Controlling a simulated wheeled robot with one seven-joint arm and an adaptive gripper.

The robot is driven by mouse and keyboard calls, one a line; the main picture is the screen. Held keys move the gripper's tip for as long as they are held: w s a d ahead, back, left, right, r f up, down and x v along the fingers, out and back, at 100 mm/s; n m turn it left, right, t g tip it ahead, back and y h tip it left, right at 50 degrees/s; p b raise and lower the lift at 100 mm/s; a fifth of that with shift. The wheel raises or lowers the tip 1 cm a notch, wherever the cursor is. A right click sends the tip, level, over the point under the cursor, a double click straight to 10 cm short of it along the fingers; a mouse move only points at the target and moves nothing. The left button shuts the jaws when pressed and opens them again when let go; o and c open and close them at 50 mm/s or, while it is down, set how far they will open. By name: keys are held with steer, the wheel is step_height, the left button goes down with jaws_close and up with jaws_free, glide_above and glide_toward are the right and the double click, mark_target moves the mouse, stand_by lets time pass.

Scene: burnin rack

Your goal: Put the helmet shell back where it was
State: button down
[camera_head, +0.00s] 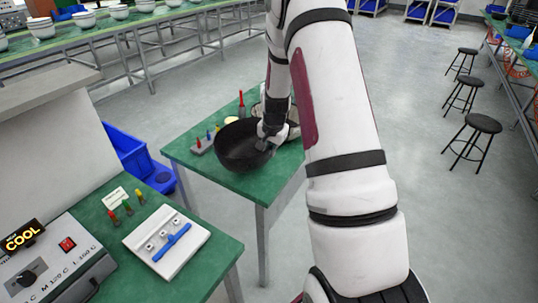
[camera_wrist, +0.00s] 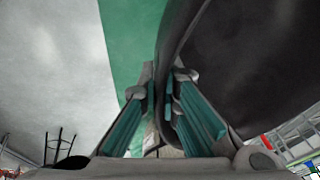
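The helmet shell (camera_head: 236,150) is a black, bowl-like shell with its hollow side up, at the front of the small green table (camera_head: 185,155). My gripper (camera_head: 264,144) is at its right rim. In the wrist view, the shell's dark wall (camera_wrist: 245,70) fills the upper right, and its edge runs between the two fingers of my gripper (camera_wrist: 164,92). The fingers are closed on this wall, one on each side. I cannot tell whether the shell's underside touches the table. My gripper and arm hide part of the table behind the shell.
Small coloured-handled tools (camera_head: 198,147) and a red upright tool (camera_head: 241,104) stand near the shell. A nearer green bench holds a white plate with a blue handle (camera_head: 172,240) and a control box reading COOL (camera_head: 50,262). Blue bins (camera_head: 128,150) stand between. Stools (camera_head: 483,123) are at right.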

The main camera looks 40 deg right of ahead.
steer(key=shift+w+d+f, duration=0.1)
steer(key=shift+w+d, duration=0.2)
steer(key=shift+w, duration=0.35)
steer(key=shift+p+x, duration=0.4)
steer(key=shift+x, duration=1.4)
steer(key=shift+s+a+f, duration=0.1)
steer(key=shift+a+f, duration=0.05)
steer(key=shift+f, duration=0.05)
steer(key=c, duration=1.8)
jaws_free()
